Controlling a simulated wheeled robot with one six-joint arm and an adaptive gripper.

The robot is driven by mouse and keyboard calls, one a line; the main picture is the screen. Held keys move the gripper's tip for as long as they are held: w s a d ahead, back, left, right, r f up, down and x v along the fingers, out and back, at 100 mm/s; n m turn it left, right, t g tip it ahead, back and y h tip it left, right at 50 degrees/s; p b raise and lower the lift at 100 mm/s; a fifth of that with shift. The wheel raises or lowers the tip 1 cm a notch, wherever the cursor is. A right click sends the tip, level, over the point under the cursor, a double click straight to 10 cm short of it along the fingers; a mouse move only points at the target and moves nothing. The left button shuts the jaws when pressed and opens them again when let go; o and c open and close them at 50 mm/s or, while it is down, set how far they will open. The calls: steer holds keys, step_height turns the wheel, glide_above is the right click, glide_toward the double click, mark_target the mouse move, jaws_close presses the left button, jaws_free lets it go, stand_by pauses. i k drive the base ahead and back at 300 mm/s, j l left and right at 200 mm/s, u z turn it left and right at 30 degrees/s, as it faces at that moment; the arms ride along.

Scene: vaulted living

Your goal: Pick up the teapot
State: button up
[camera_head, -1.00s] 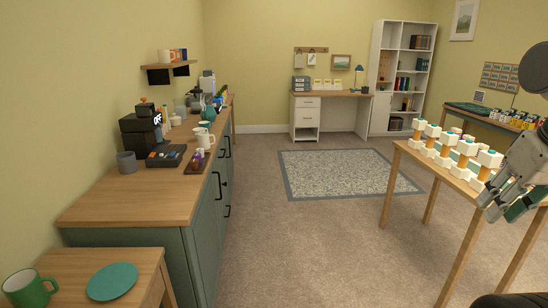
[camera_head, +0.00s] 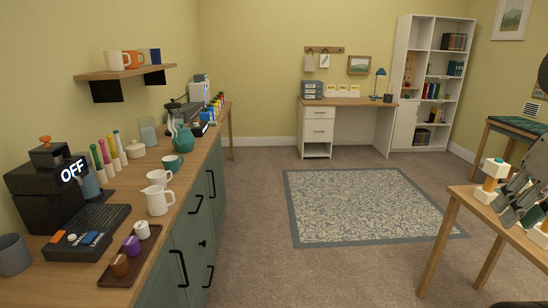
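A teal teapot (camera_head: 183,136) stands upright on the wooden top of the green sideboard (camera_head: 190,180), toward its far end. A teal cup (camera_head: 173,163) and white jugs stand nearer to me along the same front edge. My gripper (camera_head: 528,205) is at the right edge of the view, over the small wooden table and far from the teapot. Its fingers are partly cut off and overlap the things behind, so I cannot tell how far apart they are.
White jugs (camera_head: 158,198), a brown tray (camera_head: 128,257) with small cups, a black machine (camera_head: 45,190) and several colored bottles crowd the sideboard. A shelf (camera_head: 125,72) hangs above. The carpet and patterned rug (camera_head: 365,205) are open floor. A wooden table (camera_head: 480,205) stands at right.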

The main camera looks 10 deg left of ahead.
mark_target(183, 143)
steer(key=i+u, duration=0.25)
steer(key=i, duration=0.3)
steer(key=i+l+u, duration=0.2)
steer(key=i, duration=0.3)
steer(key=i+l+u, duration=0.25)
steer(key=i, duration=0.25)
steer(key=i+l+u, duration=0.25)
steer(key=u, duration=0.15)
steer(key=i+l+u, duration=0.7)
steer(key=u, duration=0.15)
steer(key=i+l+u, duration=0.15)
steer(key=l+u, duration=0.3)
steer(key=l, duration=0.2)
steer(key=i+l+u, duration=0.2)
steer(key=i+l, duration=0.3)
